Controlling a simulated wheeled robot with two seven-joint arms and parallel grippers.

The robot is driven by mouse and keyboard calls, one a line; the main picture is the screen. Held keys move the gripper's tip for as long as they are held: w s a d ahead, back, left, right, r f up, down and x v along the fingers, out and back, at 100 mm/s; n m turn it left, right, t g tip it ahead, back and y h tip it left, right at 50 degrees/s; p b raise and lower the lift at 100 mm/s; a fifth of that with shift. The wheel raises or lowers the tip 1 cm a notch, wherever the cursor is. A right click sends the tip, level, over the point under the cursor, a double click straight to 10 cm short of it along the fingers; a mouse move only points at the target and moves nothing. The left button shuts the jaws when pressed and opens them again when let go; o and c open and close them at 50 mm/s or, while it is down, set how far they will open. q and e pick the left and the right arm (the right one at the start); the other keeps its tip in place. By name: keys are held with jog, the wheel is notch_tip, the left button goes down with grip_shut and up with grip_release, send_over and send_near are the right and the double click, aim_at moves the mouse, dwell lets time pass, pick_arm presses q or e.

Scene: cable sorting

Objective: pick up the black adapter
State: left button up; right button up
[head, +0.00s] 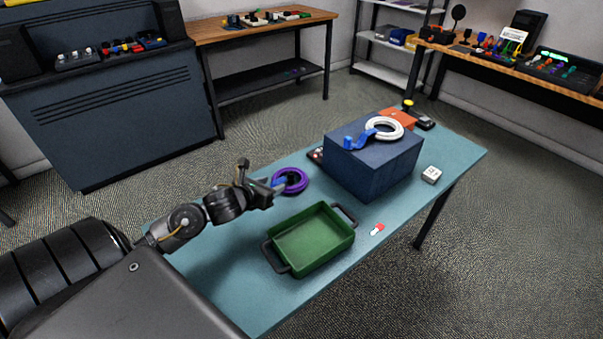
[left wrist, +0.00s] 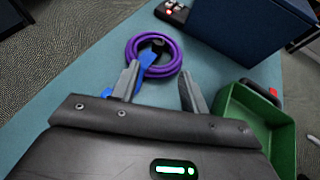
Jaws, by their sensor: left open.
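A coiled purple cable (head: 294,180) lies on the teal table, beyond my left gripper (head: 262,187). In the left wrist view the purple cable (left wrist: 176,66) has a small dark piece (left wrist: 157,46) within its ring. I cannot tell whether that piece is the black adapter. A blue strap or plug (left wrist: 150,88) shows at the cable's near side, between my left fingers. My left gripper (left wrist: 158,86) is open, with nothing held between its fingers. A black device (head: 424,122) also lies at the table's far end. My right gripper is not in view.
A green tray (head: 304,265) with dark handles stands right of my left gripper. A blue box (head: 375,165) behind it carries a white cable coil (head: 384,128) and a blue piece. A white cube (head: 431,175) and a red-and-white item (head: 377,229) lie nearby.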

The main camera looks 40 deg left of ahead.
aim_at(289, 175)
pick_arm(q)
jog(key=shift+w+a+f, duration=0.2)
jog(key=shift+w, duration=0.3)
jog(key=x, duration=0.3)
jog(key=shift+w+f, duration=0.2)
jog(key=shift+w, duration=0.1)
jog(key=shift+w+f, duration=0.1)
jog(key=shift+w, duration=0.2)
jog(key=p+x, duration=0.1)
jog(key=x, duration=0.3)
jog(key=shift+w, duration=0.25)
jog(key=shift+w+a+f, duration=0.1)
jog(key=shift+w+f, duration=0.05)
jog(key=shift+w, duration=0.1)
grip_shut()
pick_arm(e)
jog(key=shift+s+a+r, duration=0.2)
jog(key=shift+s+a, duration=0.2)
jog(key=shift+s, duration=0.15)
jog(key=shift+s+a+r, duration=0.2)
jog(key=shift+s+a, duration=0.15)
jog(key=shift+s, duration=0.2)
